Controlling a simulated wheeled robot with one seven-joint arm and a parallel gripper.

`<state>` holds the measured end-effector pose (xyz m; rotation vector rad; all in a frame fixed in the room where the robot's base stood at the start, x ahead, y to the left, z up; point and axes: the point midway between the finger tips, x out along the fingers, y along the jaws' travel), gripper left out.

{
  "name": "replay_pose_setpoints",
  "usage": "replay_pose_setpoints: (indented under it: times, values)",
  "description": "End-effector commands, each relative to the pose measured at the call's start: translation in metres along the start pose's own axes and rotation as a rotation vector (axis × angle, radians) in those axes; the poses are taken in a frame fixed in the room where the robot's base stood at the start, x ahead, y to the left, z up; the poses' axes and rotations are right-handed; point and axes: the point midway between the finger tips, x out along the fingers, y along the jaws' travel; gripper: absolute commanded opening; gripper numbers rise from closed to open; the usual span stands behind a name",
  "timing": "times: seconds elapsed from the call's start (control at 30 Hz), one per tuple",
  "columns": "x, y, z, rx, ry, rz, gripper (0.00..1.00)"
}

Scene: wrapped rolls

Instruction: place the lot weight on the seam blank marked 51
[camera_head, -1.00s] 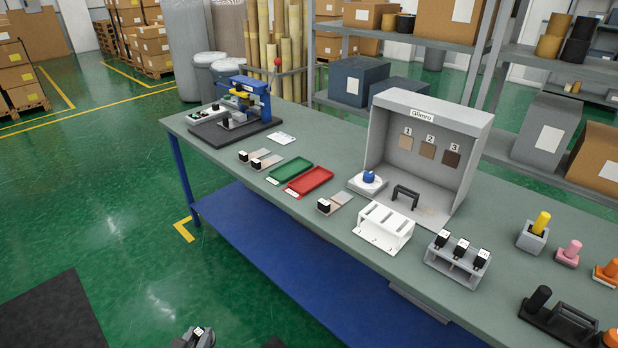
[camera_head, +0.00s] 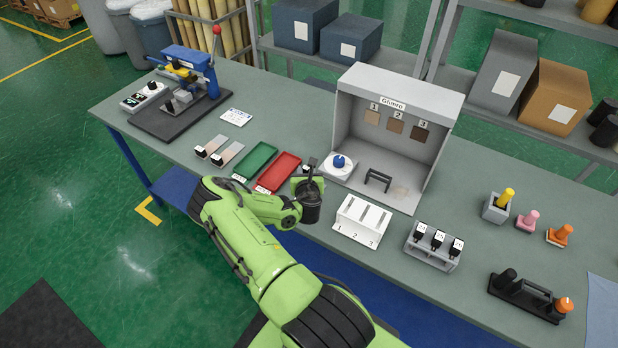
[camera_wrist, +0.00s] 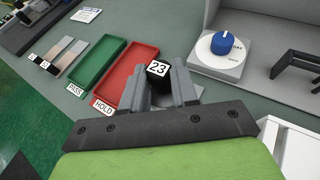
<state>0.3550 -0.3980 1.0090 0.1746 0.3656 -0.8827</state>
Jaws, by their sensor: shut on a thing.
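My gripper (camera_wrist: 158,88) is shut on a small black block tagged 23 (camera_wrist: 157,69), seen between the fingers in the wrist view. In the head view my gripper (camera_head: 308,190) is low over the bench, just right of the red tray; my arm hides what lies under it. Two flat blanks with black tagged ends (camera_head: 217,152) lie left of the green tray. They also show in the wrist view (camera_wrist: 62,55); their numbers are unreadable. Several black tagged pieces stand in a grey rack (camera_head: 433,246). I cannot read a 51 anywhere or tell which thing is the lot weight.
Green PASS tray (camera_wrist: 100,68) and red HOLD tray (camera_wrist: 125,80) lie left of my gripper. A blue dial (camera_head: 339,161), a white numbered rack (camera_head: 361,221) and a grey booth (camera_head: 395,95) stand right. Coloured handles (camera_head: 505,198) and a black holder (camera_head: 525,296) are farther right.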

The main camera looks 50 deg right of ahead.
Motion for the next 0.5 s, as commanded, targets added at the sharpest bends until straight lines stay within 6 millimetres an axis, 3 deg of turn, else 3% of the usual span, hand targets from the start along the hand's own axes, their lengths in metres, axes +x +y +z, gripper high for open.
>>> replay_pose_setpoints:
  times: [0.07,0.3,0.5]
  values:
    - [0.0,-0.011,0.004,-0.001,0.0,0.005,0.0]
    - [0.023,-0.013,-0.05,0.003,0.002,0.007,0.0]
    - [0.035,-0.013,-0.08,0.001,0.002,0.006,0.0]
